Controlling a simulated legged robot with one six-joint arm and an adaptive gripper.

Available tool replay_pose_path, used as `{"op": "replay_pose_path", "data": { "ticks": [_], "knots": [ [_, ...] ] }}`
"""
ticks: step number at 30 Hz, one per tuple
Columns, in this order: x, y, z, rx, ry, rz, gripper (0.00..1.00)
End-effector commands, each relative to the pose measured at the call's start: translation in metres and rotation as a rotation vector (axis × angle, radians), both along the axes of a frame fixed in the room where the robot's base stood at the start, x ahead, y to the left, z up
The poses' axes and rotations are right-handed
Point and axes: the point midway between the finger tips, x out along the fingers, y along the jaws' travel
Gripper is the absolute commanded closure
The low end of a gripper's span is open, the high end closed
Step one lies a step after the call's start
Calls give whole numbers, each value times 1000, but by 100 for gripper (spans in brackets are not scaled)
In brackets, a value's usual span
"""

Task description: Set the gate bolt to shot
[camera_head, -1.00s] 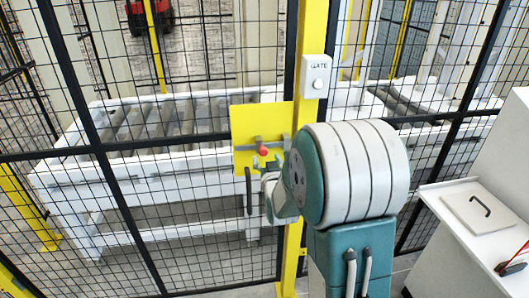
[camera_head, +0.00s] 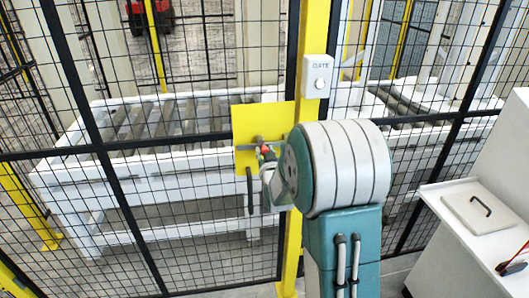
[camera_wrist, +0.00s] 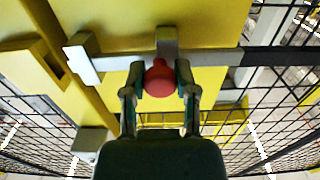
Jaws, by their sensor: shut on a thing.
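The gate bolt is a grey bar (camera_wrist: 208,57) across a yellow plate (camera_wrist: 120,22); the plate also shows in the head view (camera_head: 250,117). Its red knob (camera_wrist: 159,78) sits at the middle of the wrist view and shows small in the head view (camera_head: 265,149). My gripper (camera_wrist: 158,84) is shut on the knob, one finger on each side. The bar's pale left end (camera_wrist: 82,60) lies near a yellow keeper with a dark slot (camera_wrist: 50,61). The end appears outside the slot.
A yellow post (camera_head: 314,30) carries a white box marked GATE (camera_head: 318,76). Black mesh fencing (camera_head: 190,228) spans both sides, with a white roller conveyor (camera_head: 75,165) behind it. A white counter with a lidded panel (camera_head: 478,209) stands at the right.

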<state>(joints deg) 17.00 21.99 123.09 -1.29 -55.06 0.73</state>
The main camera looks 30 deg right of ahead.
Motion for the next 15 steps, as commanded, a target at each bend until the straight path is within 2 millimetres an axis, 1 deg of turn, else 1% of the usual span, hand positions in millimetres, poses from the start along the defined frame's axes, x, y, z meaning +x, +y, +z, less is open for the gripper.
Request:
{"op": "replay_pose_path", "data": {
  "ticks": [6, 9, 15],
  "knots": [
    [-8, -32, 1, -2, -3, -6, 100],
    [-12, -43, 1, -1, -3, -5, 100],
    [-13, -48, 1, 0, -3, -4, 100]
  ]
}}
